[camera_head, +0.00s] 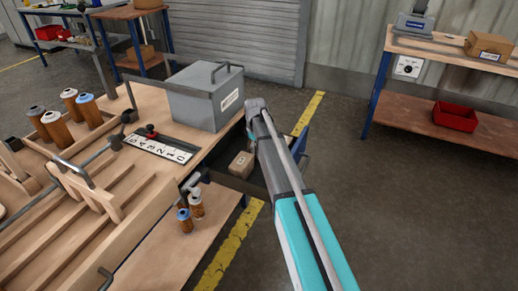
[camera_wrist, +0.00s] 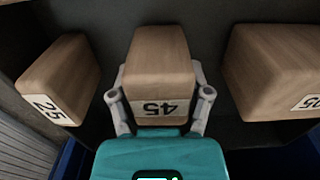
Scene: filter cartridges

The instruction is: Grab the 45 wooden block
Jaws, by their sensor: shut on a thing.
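The 45 wooden block (camera_wrist: 158,70) is in the middle of the wrist view, with its white number label facing my gripper. My gripper (camera_wrist: 160,92) has one finger on each side of the block and is shut on it. The block is still among the others over the dark drawer floor; I cannot tell if it is lifted. In the head view my arm hides the gripper. One wooden block (camera_head: 241,163) shows there in the open drawer (camera_head: 232,182), its number too small to read.
A block marked 25 (camera_wrist: 62,78) stands left of the held block, and another block (camera_wrist: 275,70) with a partly cut-off label stands to the right. Gaps separate them. A grey metal box (camera_head: 205,97) sits on the bench above the drawer. Orange-brown cartridges (camera_head: 57,128) stand on the bench.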

